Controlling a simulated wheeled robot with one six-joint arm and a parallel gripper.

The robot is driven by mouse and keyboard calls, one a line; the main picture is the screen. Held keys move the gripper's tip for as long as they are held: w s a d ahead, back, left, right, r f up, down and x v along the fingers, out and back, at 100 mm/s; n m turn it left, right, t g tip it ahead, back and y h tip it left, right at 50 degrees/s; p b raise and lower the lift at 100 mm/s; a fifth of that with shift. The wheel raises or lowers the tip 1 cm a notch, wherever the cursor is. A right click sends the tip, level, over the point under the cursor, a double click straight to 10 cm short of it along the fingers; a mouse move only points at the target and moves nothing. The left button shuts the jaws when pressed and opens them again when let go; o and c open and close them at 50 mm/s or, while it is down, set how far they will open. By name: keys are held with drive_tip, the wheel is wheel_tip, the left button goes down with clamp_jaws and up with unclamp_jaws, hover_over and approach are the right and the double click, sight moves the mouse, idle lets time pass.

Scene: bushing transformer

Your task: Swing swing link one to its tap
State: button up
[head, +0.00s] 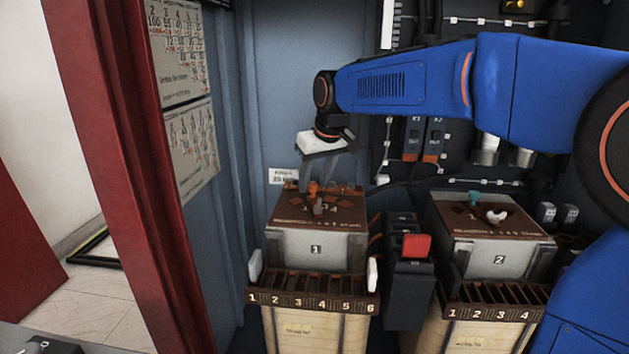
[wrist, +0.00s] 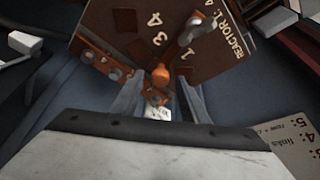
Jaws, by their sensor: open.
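The box marked 1 (head: 316,249) has a brown top board (head: 290,211) with copper links and numbered taps. In the wrist view the board (wrist: 125,22) shows the numbers 1, 3 and 4 and the word REACTOR. An orange knob (wrist: 160,75) stands on a link close to the board's edge; it also shows in the head view (head: 313,187). A copper strap with bolts (wrist: 100,62) lies to its left, and another bolted link (wrist: 190,37) to its upper right. My gripper (head: 319,183) is open above the board. In the wrist view its fingers (wrist: 158,98) stand either side of the knob, without visible grip.
The box marked 2 (head: 499,260) stands to the right, with a teal and a white piece on its top. A dark unit with a red block (head: 416,246) stands between the boxes. Slotted numbered racks (head: 313,305) are in front. The cabinet's red post (head: 110,150) is at left.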

sight(329, 202)
drive_tip(key=shift+f, duration=0.1)
clamp_jaws()
drive_tip(key=shift+d+m+h, duration=0.5)
drive_tip(key=shift+d+m, duration=0.4)
drive_tip(key=shift+m, duration=0.4)
drive_tip(key=shift+s+d+m+t+h, duration=0.15)
drive_tip(key=shift+s+d+m+h, duration=0.15)
drive_tip(key=shift+d+m, duration=0.35)
drive_tip(key=shift+s+d+m+t+h, duration=0.15)
drive_tip(key=shift+d+m+h, duration=0.25)
drive_tip(key=shift+m, duration=0.55)
unclamp_jaws()
